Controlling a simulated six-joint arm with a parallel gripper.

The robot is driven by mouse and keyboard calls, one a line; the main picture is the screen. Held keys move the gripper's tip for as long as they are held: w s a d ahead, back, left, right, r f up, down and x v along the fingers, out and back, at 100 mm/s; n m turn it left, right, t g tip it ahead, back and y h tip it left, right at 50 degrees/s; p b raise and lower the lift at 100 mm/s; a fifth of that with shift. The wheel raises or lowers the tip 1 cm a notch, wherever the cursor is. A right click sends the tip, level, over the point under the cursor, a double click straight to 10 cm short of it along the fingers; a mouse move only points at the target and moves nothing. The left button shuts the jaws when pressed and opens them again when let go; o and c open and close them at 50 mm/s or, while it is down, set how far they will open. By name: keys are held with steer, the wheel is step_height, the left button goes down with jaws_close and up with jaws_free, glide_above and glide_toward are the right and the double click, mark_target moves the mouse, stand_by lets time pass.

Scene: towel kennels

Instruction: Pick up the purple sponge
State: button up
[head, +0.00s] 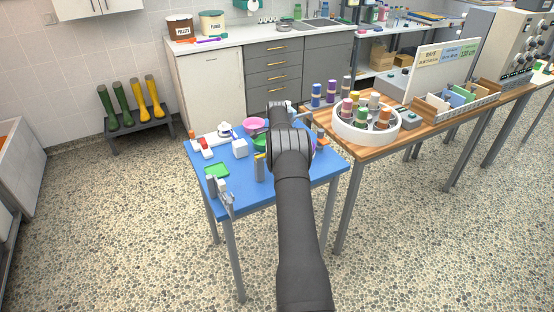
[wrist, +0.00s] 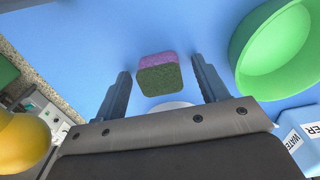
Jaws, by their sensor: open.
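The purple sponge (wrist: 158,74) shows in the wrist view on the blue tabletop, with a purple layer and a dark green layer. In the head view I cannot make it out; my arm covers that part of the table. My gripper (wrist: 160,66) is open in the wrist view, with one finger left and one right of the sponge. Gaps of blue show between the sponge and both fingers. I cannot tell how far the fingertips are above the table. In the head view my arm hides the fingers.
A green bowl (wrist: 282,48) lies right of my gripper, with a WATER-labelled blue-and-white box (wrist: 302,132) below it. A yellow object (wrist: 22,140) is at lower left. The blue table (head: 270,197) also holds a pink bowl (head: 253,124) and a green tray (head: 216,170). Its front middle is fairly clear.

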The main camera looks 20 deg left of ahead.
steer(key=c, duration=1.1)
steer(key=shift+c, duration=0.3)
steer(key=shift+r, duration=0.55)
steer(key=r, duration=0.1)
steer(key=d+r, duration=0.1)
steer(key=r, duration=0.1)
steer(key=shift+r, duration=0.25)
steer(key=s+d+r, duration=0.2)
steer(key=d+r, duration=0.4)
steer(key=d, duration=0.4)
steer(key=shift+d+r, duration=0.15)
steer(key=shift+d, duration=0.1)
steer(key=shift+s, duration=0.1)
steer(key=shift+o, duration=0.8)
